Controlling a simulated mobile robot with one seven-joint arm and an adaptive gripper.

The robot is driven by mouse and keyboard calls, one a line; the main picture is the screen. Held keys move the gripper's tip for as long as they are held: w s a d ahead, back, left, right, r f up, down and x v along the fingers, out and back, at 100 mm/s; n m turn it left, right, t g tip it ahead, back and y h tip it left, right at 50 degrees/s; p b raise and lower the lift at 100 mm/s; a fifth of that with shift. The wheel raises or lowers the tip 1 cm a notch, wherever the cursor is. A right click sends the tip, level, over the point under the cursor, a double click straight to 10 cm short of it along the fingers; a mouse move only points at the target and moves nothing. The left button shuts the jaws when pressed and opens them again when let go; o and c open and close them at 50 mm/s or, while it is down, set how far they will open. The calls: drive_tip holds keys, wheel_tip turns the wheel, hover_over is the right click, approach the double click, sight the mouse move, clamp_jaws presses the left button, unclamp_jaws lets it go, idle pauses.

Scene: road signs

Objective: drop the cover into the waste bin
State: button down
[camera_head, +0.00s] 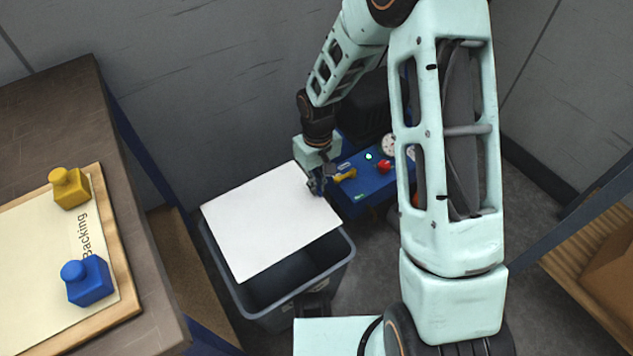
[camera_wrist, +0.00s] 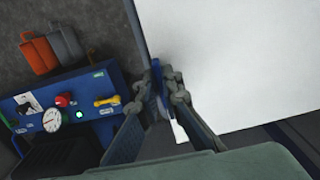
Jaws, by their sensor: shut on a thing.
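The cover (camera_head: 268,220) is a flat white sheet in the head view. My gripper (camera_head: 317,182) is shut on its right edge and holds it over the grey waste bin (camera_head: 344,262). The cover hides the back and left of the bin's opening; the front right of the opening shows dark. In the wrist view, my gripper (camera_wrist: 166,98) grips the edge of the cover (camera_wrist: 235,60), which fills the upper right. How high the cover is above the bin's rim I cannot tell.
A blue control box (camera_head: 372,185) with a gauge, a red button and a yellow handle stands right behind the bin. A table (camera_head: 50,105) at left bears a board with yellow and blue knobbed blocks. A wooden shelf (camera_head: 590,262) is at right.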

wheel_tip(320, 180, down, 9)
drive_tip(key=b, duration=0.6)
drive_tip(key=c, duration=2)
unclamp_jaws()
drive_tip(key=shift+c, duration=0.2)
drive_tip(key=shift+o, duration=0.5)
drive_tip(key=o, duration=0.7)
